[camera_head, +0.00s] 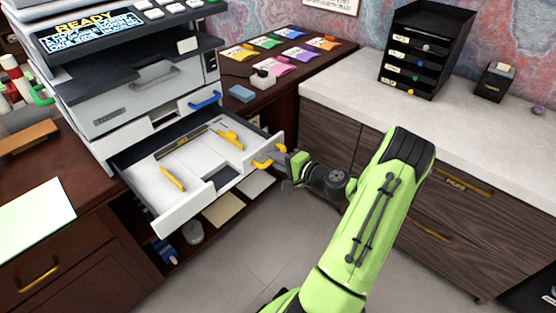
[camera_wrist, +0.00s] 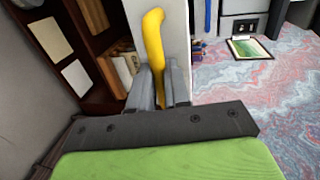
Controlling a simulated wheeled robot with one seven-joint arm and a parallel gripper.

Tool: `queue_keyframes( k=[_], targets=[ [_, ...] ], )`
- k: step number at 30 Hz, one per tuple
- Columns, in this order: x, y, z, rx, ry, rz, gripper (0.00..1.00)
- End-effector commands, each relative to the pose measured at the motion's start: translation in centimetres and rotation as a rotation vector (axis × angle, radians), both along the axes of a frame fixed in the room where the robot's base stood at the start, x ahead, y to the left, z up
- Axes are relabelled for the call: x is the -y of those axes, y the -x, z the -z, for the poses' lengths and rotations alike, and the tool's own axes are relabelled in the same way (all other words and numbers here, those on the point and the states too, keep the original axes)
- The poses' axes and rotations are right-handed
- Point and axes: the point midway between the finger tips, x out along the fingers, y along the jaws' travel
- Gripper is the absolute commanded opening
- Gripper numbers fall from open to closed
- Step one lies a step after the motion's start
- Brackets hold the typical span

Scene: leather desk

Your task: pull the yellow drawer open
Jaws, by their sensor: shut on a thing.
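The yellow drawer is a white drawer with a yellow handle, and it stands pulled out of the white and grey machine; its front panel (camera_head: 185,213) shows in the head view. The yellow handle (camera_head: 268,156) is on the right part of its front, and it also shows in the wrist view (camera_wrist: 153,38). My gripper (camera_head: 292,165) is at this handle. In the wrist view the two grey fingers (camera_wrist: 160,88) are shut on the handle, one on each side. The drawer holds yellow tools (camera_head: 172,178) and a dark slot. The fingertips are partly hidden in the head view.
A closed drawer with a blue handle (camera_head: 205,100) is above, and a green handle (camera_head: 40,95) is at the left. Open shelves with paper (camera_head: 222,208) lie below. A pale counter (camera_head: 455,115) with a black organizer (camera_head: 425,50) stands right. Floor is clear in front.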

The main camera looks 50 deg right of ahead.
Motion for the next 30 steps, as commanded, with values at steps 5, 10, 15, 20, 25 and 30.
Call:
queue_keyframes(
  k=[5,10,15,20,25,30],
  targets=[
    [0.0,0.0,0.0,-0.001,0.0,0.001,0.33],
    [0.0,0.0,0.0,-0.001,0.0,0.001,0.41],
    [0.0,0.1,0.0,-0.001,0.0,0.001,0.41],
    [0.2,2.6,-0.6,-0.002,-0.002,0.006,0.41],
    [0.4,7.3,-1.7,-0.002,-0.002,0.009,0.41],
    [0.5,11.9,-2.7,-0.002,0.0,0.007,0.41]
  ],
)
